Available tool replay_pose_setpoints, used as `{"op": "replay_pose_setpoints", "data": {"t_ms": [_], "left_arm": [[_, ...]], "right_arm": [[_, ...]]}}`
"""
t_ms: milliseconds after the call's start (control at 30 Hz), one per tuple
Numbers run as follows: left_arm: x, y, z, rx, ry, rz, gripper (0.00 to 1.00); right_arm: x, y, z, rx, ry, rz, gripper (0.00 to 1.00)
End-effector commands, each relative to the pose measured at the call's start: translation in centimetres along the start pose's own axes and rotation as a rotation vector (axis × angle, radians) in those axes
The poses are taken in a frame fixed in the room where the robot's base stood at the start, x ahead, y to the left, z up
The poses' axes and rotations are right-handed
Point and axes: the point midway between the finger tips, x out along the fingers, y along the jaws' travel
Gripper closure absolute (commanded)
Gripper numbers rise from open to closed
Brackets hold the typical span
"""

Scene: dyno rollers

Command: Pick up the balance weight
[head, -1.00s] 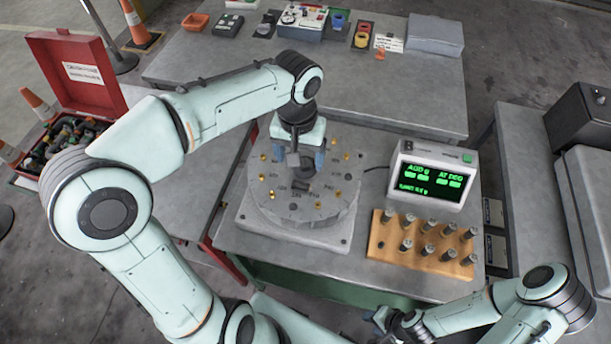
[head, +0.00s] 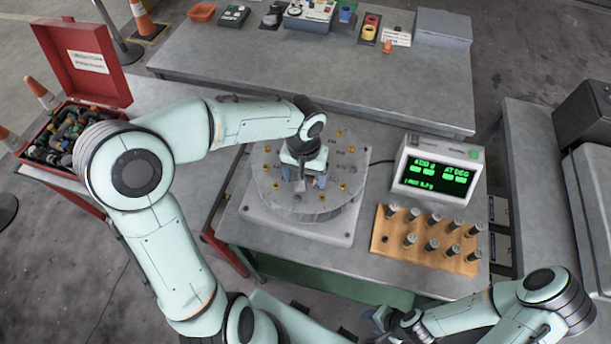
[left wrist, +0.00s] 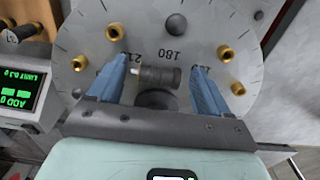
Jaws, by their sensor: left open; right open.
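A small dark-grey cylinder, the balance weight (left wrist: 162,77), lies crosswise between the blue fingers of my left gripper in the left wrist view, beside the 180 mark. The gripper (left wrist: 158,70) is open, with a gap at each side of the weight. In the head view my left gripper (head: 305,181) is over the round graduated disc (head: 345,165), and its wrist hides part of it. More grey weights stand upright in a wooden block (head: 400,252), which has one empty hole. My right gripper (head: 377,320) is open and empty at the bottom edge, away from the disc.
A display box (head: 440,168) with green digits stands right of the disc, behind the wooden block. Brass pegs (left wrist: 239,88) stick out from the disc. A red toolbox (head: 85,65) is at the left. The rear table (head: 300,65) has a clear front half.

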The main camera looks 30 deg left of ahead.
Motion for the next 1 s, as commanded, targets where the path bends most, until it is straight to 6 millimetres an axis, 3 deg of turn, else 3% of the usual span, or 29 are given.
{"op": "replay_pose_setpoints", "data": {"t_ms": [67, 167, 233, 267, 667, 1000], "left_arm": [[0.0, 0.0, 0.0, 0.000, 0.000, 0.000, 0.21], [-0.1, 0.0, 0.0, 0.000, 0.000, 0.000, 0.47], [-0.1, 0.0, 0.0, 0.000, 0.000, 0.000, 0.70], [-0.1, 0.0, 0.0, 0.000, 0.000, 0.000, 0.72], [-0.7, 0.0, -0.1, -0.001, 0.002, 0.000, 0.73], [-7.1, 0.2, -0.2, 0.000, 0.007, 0.001, 0.73]], "right_arm": [[0.0, 0.0, 0.0, 0.000, 0.000, 0.000, 0.57], [0.0, 0.0, 0.0, 0.000, 0.000, 0.000, 0.57], [0.0, 0.0, 0.0, 0.000, 0.000, 0.000, 0.57], [0.0, 0.0, 0.0, 0.000, 0.000, 0.000, 0.57], [-0.1, -0.1, -0.1, 0.000, 0.001, 0.000, 0.57], [-0.9, -0.5, -0.6, -0.003, 0.008, -0.003, 0.57]]}}
